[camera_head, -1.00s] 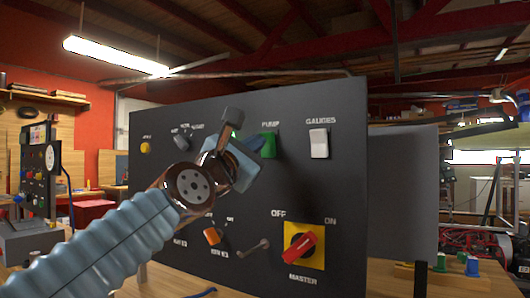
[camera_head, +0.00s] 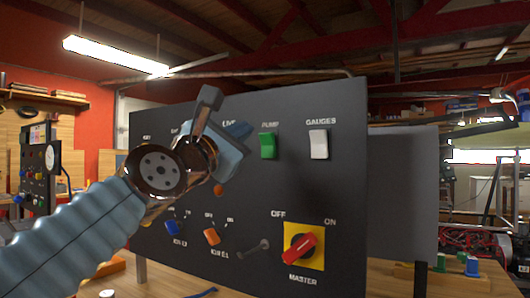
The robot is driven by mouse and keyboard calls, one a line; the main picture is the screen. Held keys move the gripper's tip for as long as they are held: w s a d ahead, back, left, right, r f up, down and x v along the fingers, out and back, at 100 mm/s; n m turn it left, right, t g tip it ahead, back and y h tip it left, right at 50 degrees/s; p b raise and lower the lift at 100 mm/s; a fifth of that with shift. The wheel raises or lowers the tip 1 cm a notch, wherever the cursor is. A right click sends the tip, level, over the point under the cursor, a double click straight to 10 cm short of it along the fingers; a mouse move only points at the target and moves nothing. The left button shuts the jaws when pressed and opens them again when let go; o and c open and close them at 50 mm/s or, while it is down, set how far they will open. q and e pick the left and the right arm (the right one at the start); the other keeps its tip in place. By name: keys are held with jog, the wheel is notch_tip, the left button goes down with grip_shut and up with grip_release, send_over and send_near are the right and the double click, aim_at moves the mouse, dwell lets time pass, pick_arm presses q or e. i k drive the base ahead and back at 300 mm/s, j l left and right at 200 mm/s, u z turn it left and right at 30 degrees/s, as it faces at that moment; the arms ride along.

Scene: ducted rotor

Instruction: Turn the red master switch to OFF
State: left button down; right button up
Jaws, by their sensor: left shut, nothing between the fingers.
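The red master switch (camera_head: 299,248) sits on a yellow plate (camera_head: 318,232) at the lower right of the dark panel. Its red handle slants from lower left to upper right, with its upper end toward the ON label. OFF is printed at the plate's upper left and MASTER below it. My left gripper (camera_head: 222,118) is shut and empty in front of the panel's upper middle, up and to the left of the master switch and apart from it. My left arm covers the panel's left part. My right gripper is out of view.
The dark panel (camera_head: 343,130) carries a green PUMP switch (camera_head: 268,145), a white GAUGES switch (camera_head: 318,144), blue (camera_head: 173,228) and orange (camera_head: 212,236) knobs and a small grey lever (camera_head: 252,246) left of the master switch. The space before the panel's right half is clear.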

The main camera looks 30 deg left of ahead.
aim_at(303, 245)
jog(key=k, duration=1.5)
